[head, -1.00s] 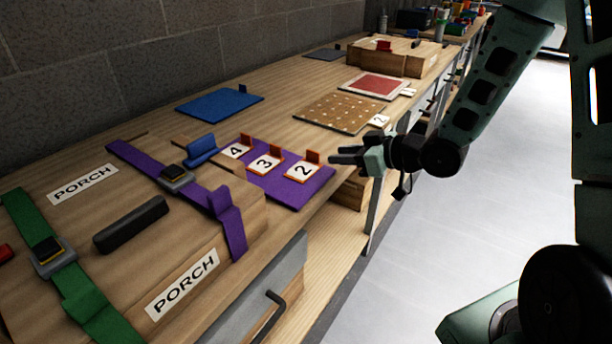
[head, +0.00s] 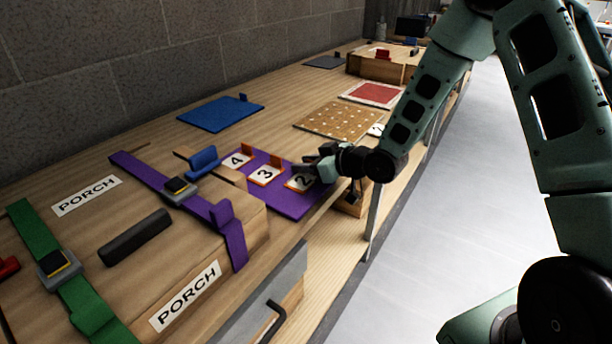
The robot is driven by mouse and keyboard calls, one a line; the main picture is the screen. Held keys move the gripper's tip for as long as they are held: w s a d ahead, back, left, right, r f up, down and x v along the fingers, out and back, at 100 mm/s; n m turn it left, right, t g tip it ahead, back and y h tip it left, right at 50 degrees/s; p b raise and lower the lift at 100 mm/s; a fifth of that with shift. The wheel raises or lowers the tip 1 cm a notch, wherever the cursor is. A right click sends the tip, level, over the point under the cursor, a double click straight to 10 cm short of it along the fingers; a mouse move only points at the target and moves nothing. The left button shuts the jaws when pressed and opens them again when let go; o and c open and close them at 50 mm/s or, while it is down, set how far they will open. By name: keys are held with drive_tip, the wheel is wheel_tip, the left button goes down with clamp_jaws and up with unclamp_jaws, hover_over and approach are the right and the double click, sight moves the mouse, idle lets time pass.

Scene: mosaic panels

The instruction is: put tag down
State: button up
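White number tags with orange upright tabs stand in a row on a purple mat (head: 291,206): tag 4 (head: 237,161), tag 3 (head: 264,175) and tag 2 (head: 299,183). My gripper (head: 308,167) is at tag 2, at the right end of the row. Its dark fingers hide that tag's tab and part of its plate. I cannot tell whether the fingers are apart or closed around the tab. Another white tag (head: 376,130) lies at the near right corner of the dotted brown panel (head: 338,119), partly hidden by my arm.
A wooden case with purple (head: 191,202) and green (head: 46,250) straps, a black handle and PORCH labels fills the near left. A blue panel (head: 220,109) and a red panel (head: 370,94) lie further back. A wooden box (head: 375,68) stands beyond. Bare bench lies between the blue and dotted panels.

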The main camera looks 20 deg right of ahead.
clamp_jaws()
drive_tip(key=shift+r, duration=0.1)
